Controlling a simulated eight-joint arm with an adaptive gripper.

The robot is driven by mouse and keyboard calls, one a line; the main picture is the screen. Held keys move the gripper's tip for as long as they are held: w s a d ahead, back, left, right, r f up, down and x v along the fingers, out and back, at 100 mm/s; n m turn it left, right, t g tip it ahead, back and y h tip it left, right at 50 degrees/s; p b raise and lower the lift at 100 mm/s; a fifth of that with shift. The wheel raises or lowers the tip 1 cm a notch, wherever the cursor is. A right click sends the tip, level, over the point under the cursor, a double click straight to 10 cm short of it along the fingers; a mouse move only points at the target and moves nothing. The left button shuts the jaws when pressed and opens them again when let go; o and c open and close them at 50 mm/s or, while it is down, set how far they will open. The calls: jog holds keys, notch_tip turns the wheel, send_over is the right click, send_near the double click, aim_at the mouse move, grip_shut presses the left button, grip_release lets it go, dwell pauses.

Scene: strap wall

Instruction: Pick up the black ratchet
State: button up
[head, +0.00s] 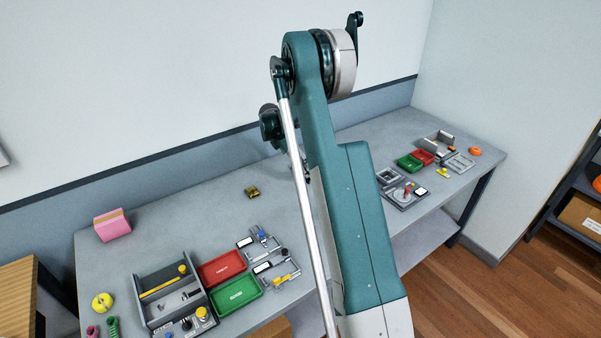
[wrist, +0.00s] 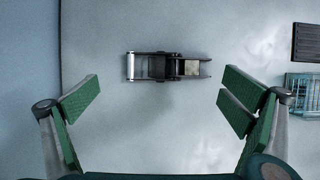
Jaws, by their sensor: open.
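The black ratchet (wrist: 158,67) lies on the grey tabletop in the wrist view, at the upper middle. It has a silver bar at its left end and a pale patch toward its right. My gripper (wrist: 160,98) is open and empty, with green finger pads spread wide to the left and right. The ratchet lies beyond the fingertips in the picture, between their two sides, and nothing touches it. In the head view I cannot make out the ratchet, and my arm covers the middle of the table.
In the wrist view, a dark block (wrist: 307,43) and a blue-grey rack (wrist: 302,90) sit at the right edge. In the head view, red (head: 222,267) and green (head: 236,292) trays and a pink block (head: 112,225) stand at left. The tabletop around the ratchet is clear.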

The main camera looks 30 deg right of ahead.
jog(key=shift+x, duration=2.6)
jog(key=shift+s, duration=0.2)
jog(key=c, duration=1)
jog(key=shift+d+r, duration=0.1)
jog(key=shift+r, duration=0.05)
jog(key=shift+c, duration=0.2)
notch_tip(320, 180, up, 10)
